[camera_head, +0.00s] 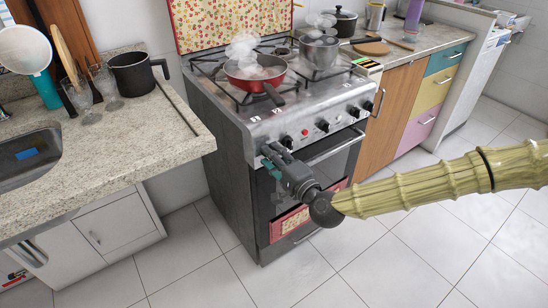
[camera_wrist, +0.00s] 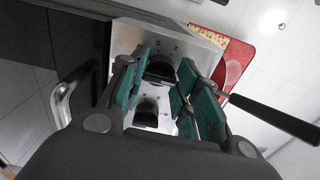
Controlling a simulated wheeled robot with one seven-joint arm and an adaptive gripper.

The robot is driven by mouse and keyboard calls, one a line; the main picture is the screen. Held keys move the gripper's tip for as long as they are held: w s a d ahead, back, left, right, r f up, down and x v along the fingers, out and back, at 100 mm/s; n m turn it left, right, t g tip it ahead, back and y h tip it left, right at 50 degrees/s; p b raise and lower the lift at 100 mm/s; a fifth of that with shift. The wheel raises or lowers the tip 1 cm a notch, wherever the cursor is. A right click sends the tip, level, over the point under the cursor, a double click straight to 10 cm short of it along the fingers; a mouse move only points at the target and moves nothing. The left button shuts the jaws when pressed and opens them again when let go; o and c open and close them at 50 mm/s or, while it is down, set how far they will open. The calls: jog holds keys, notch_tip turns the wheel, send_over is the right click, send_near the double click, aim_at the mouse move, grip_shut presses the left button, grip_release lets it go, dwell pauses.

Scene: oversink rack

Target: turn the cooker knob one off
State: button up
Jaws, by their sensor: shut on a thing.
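The cooker (camera_head: 245,125) stands in the middle of the head view, with a row of black knobs along its silver front panel. My gripper (camera_head: 269,156) is at the left end of that panel, its teal pads against the front. In the wrist view, the end knob (camera_wrist: 161,70) sits between the teal-padded fingers of my gripper (camera_wrist: 164,76), which is shut on it. A second black knob (camera_wrist: 147,114) shows just below it. In the head view my gripper hides the held knob; I cannot read its dial setting.
A red pan (camera_head: 250,82) and a silver pot (camera_head: 319,52) steam on the burners. The pan's handle (camera_wrist: 275,118) sticks out to the right of my fingers in the wrist view. The oven door handle (camera_wrist: 68,92) is to their left. A granite counter (camera_head: 130,145) adjoins the cooker.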

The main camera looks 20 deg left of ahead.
jog(key=shift+s+a, duration=0.1)
jog(key=shift+s, duration=0.05)
jog(key=o, duration=1)
jog(key=v, duration=1.2)
jog(key=shift+f, duration=0.1)
